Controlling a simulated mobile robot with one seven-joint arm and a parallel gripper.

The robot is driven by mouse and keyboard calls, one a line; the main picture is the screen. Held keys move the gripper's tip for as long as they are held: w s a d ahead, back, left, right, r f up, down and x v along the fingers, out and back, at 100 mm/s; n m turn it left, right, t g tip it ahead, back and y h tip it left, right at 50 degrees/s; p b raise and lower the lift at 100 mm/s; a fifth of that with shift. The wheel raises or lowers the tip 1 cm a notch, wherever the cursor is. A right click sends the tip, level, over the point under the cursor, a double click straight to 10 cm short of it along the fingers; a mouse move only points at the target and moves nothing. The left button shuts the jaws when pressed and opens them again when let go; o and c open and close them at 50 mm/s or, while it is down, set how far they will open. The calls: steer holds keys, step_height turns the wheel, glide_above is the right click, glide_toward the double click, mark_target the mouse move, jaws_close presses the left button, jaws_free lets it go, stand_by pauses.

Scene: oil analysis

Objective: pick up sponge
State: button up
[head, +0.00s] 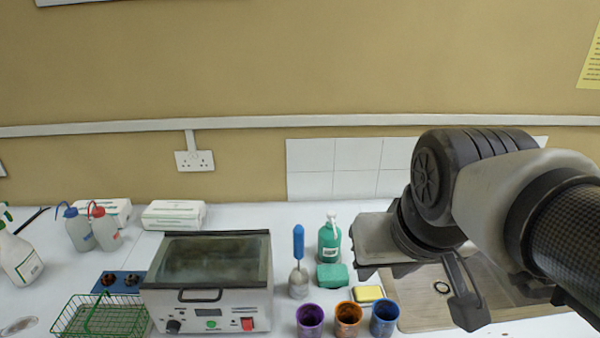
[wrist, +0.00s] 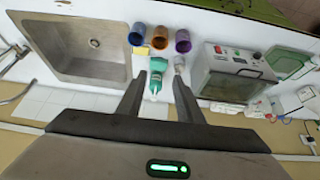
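A small yellow sponge (head: 368,293) lies on the white counter behind the orange and blue cups. In the wrist view the yellow sponge (wrist: 141,50) shows just by the blue cup. A green block (head: 331,276), perhaps another sponge, lies to its left in the head view, in front of the green bottle; the green block (wrist: 158,64) also shows in the wrist view. My gripper (head: 420,282) is open and empty above the counter, right of the sponge in the head view. In the wrist view the fingertips (wrist: 159,77) are spread apart, with the green bottle showing between them.
Purple (head: 310,319), orange (head: 348,318) and blue (head: 384,317) cups stand in front. A green pump bottle (head: 329,240) and a blue-handled brush (head: 298,262) stand close by. A heating bath (head: 208,282) is left; a sink (wrist: 85,40) is beside the cups.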

steer(key=o, duration=1.1)
steer(key=shift+g+h, duration=0.3)
steer(key=w+f+b, duration=0.1)
steer(key=w+f, duration=0.1)
steer(key=w, duration=0.1)
steer(key=w+f+b, duration=0.2)
steer(key=w, duration=0.2)
steer(key=w+f+b, duration=0.1)
steer(key=w+f, duration=0.2)
steer(key=w, duration=0.1)
steer(key=shift+w+d+f+b, duration=0.1)
steer(key=shift+w+d+b, duration=0.05)
steer(key=shift+w+b, duration=0.15)
steer(key=shift+o, duration=0.6)
steer(key=w+f+b, duration=0.2)
steer(key=w+f, duration=0.4)
steer(key=w, duration=0.1)
steer(key=shift+b, duration=0.3)
steer(key=b, duration=0.2)
glide_toward(333, 276)
steer(key=shift+b+x, duration=0.35)
steer(key=shift+x, duration=3.85)
